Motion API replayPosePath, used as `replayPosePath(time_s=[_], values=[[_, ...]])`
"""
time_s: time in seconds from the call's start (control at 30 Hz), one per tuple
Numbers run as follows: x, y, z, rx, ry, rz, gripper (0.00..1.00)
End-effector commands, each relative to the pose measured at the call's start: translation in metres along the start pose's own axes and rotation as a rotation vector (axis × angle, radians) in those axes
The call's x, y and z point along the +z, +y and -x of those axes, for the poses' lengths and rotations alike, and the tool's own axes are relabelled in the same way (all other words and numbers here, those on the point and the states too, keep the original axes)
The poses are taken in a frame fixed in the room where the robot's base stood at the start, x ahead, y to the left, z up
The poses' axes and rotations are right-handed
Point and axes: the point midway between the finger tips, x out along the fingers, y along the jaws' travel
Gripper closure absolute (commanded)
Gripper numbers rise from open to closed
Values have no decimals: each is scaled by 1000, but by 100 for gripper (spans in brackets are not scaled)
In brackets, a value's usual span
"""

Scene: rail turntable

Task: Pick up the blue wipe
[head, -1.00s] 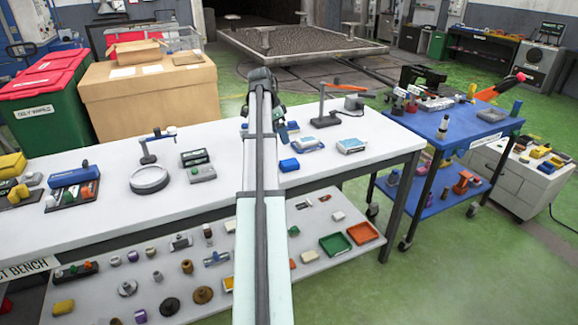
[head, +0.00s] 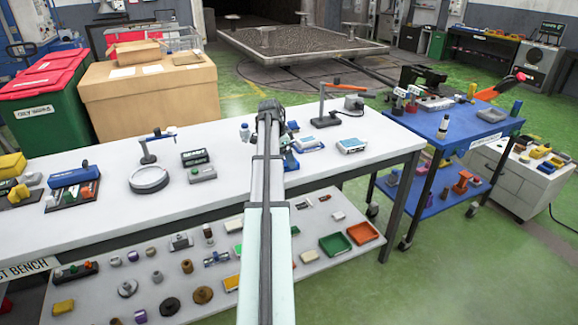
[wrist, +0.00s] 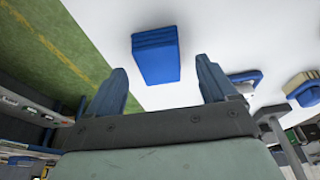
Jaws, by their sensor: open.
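The blue wipe (wrist: 156,55) is a small folded-looking blue block on the white bench top. In the wrist view it lies just beyond the fingertips, between their lines, and nothing touches it. In the head view the wipe (head: 291,163) shows only in part at the right side of my arm, which hides the rest. My gripper (wrist: 162,76) is open and empty, with one blue finger to each side of the wipe's line. In the head view my arm hides most of the gripper.
On the white bench (head: 225,195), a blue-and-white pack (head: 309,144) and a similar pack (head: 352,145) lie right of the wipe. A lamp-like stand (head: 327,118) is behind them. A small bottle (head: 245,132) stands left of my arm. The bench's front edge is close to the wipe.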

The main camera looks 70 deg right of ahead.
Motion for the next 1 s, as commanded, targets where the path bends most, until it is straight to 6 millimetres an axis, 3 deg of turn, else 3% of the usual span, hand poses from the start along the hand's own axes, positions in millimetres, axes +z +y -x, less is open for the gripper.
replayPosePath(time_s=[0.13,0.4,1.0], values=[[0,0,-17,1,0,0,15],[-1,0,-19,0,0,0,16],[-1,0,-19,0,0,0,73]])
